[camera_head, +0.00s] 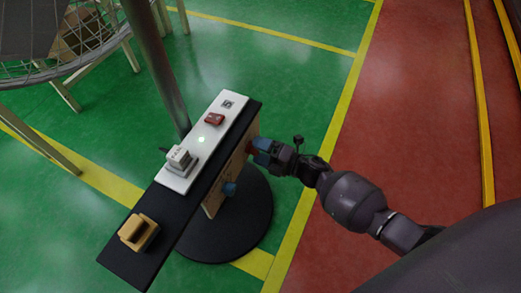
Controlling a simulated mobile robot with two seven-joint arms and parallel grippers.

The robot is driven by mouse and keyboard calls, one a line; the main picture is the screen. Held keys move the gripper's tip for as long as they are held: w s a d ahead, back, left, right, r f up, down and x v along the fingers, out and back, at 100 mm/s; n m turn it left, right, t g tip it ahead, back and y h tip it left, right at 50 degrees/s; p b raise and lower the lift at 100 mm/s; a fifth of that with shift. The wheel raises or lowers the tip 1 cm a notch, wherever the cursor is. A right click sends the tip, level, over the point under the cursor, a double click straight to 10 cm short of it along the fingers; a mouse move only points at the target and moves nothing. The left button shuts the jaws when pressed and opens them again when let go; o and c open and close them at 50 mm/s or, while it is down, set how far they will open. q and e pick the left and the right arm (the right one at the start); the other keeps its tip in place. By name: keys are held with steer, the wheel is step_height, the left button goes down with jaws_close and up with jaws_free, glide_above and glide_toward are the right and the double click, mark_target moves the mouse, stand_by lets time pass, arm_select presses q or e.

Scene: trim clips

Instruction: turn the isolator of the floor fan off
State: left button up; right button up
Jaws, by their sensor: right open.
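A black board (187,206) on a round black base (240,225) carries a white panel (236,103) with a red switch-like part (214,119), a lit green spot and a grey-white block (179,160). A tan plate (212,203) below the board's right edge carries a blue knob-like part (230,188) and a red part (252,147). Which part is the isolator I cannot tell for sure. My right gripper (262,152) is open, its blue tips close beside the red part; contact is unclear. My left gripper is out of view.
A yellow-brown block (138,232) sits on the board's near left end. A grey pole (157,65) rises behind the board. A large wire-caged object (75,45) on legs stands upper left.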

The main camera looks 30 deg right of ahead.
arm_select(q)
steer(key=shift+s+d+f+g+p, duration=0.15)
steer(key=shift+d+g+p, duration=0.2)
steer(key=shift+p, duration=0.55)
arm_select(e)
steer(key=v, duration=1)
steer(key=shift+s+d, duration=0.25)
steer(key=shift+s, duration=0.05)
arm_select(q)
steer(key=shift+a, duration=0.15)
